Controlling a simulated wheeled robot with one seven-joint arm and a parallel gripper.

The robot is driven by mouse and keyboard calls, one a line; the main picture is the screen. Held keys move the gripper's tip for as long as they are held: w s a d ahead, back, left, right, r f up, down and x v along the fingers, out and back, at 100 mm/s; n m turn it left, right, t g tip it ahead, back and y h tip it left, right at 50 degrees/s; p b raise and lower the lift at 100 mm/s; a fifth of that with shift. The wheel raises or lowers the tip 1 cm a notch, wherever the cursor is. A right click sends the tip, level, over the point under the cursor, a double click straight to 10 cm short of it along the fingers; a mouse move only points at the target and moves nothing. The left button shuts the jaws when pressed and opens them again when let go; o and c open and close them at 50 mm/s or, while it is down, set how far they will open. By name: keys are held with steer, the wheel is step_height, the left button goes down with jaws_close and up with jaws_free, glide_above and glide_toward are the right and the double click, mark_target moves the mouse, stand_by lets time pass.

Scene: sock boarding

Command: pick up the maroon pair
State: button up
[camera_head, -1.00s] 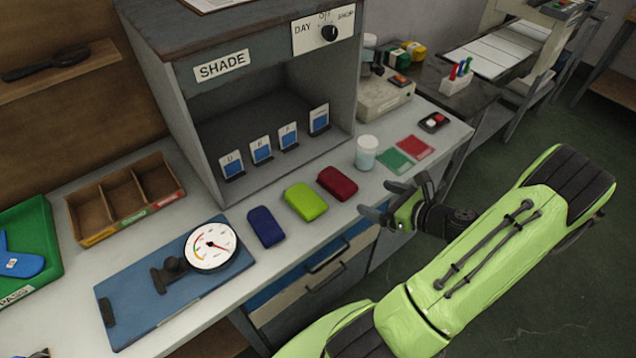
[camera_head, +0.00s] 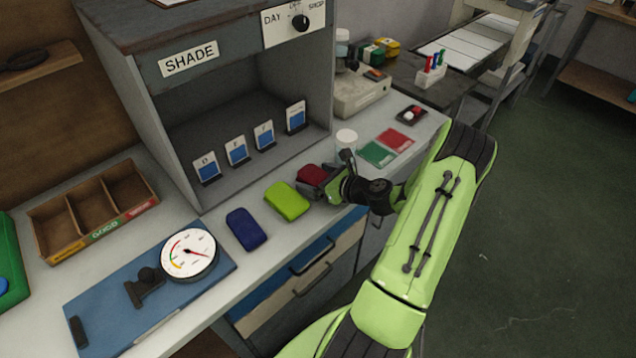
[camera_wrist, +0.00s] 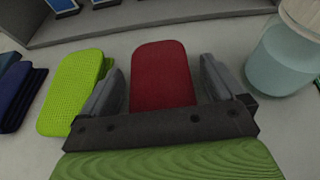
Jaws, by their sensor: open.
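The maroon pair (camera_head: 312,176) lies folded on the grey bench in front of the shade box, partly hidden by my gripper in the head view. In the wrist view the maroon pair (camera_wrist: 162,76) lies between my two fingers, with its far end reaching beyond them. My gripper (camera_wrist: 161,88) is open, with one finger on each side of the pair and a narrow gap at each side. In the head view my gripper (camera_head: 328,184) is low over the bench at the pair's right end. I cannot tell how high the fingertips are above the bench.
The lime pair (camera_head: 287,201) lies close left of the maroon one, near my left finger in the wrist view. The navy pair (camera_head: 246,229) is farther left. A lidded jar (camera_head: 346,142) stands to the right. The shade box (camera_head: 165,110) rises behind.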

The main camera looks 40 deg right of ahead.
steer(key=shift+s, duration=0.1)
steer(key=shift+c, duration=0.4)
steer(key=c, duration=1)
